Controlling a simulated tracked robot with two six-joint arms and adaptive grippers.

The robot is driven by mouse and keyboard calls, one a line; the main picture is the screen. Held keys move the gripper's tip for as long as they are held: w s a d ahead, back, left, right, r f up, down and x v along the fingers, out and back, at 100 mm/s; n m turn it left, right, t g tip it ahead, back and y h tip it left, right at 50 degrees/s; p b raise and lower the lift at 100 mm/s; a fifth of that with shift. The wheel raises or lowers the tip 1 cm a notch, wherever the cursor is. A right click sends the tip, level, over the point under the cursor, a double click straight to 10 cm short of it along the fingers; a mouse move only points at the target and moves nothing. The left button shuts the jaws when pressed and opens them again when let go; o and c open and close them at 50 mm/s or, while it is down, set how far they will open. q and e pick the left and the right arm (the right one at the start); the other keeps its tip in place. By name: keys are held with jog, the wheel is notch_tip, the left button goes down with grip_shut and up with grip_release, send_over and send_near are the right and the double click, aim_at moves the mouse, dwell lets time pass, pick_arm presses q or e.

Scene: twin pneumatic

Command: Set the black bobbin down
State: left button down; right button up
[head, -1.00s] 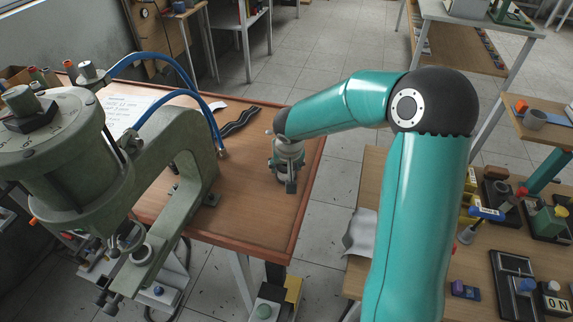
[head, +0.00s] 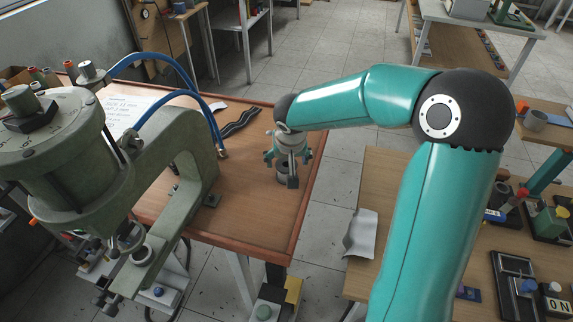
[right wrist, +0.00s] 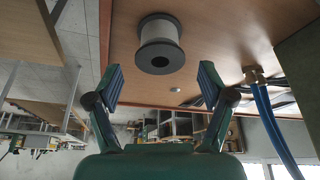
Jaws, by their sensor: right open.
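The black bobbin (right wrist: 160,48), with dark flanges and a pale grey winding, stands on the brown table top. In the head view the bobbin (head: 283,174) shows only in part, below my right gripper (head: 288,159), which hides the rest. In the right wrist view my right gripper (right wrist: 160,82) is open, with its two fingers spread wide. The bobbin lies past the fingertips there, apart from both. My left gripper is not in view.
A green press (head: 165,165) stands on the table's left, with blue hoses (head: 185,97) arching over it. A black strap (head: 238,121) and a written sheet (head: 125,112) lie behind. The table's raised right edge (head: 308,196) is close to the bobbin.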

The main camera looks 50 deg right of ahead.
jog(key=v, duration=0.6)
jog(key=shift+r, duration=0.3)
jog(key=shift+o, duration=0.6)
jog(key=shift+s+a+r, duration=0.1)
jog(key=shift+a+r, duration=0.05)
jog(key=shift+r, duration=0.15)
notch_tip(320, 180, up, 4)
jog(key=s+b, duration=0.1)
jog(key=b, duration=0.4)
send_over(286, 165)
jog(key=s+a, duration=0.2)
jog(key=f, duration=1)
jog(key=shift+s, duration=0.2)
jog(key=shift+p+x, duration=0.45)
jog(key=shift+x, duration=2.25)
jog(key=c, duration=1.1)
jog(key=shift+c, duration=0.2)
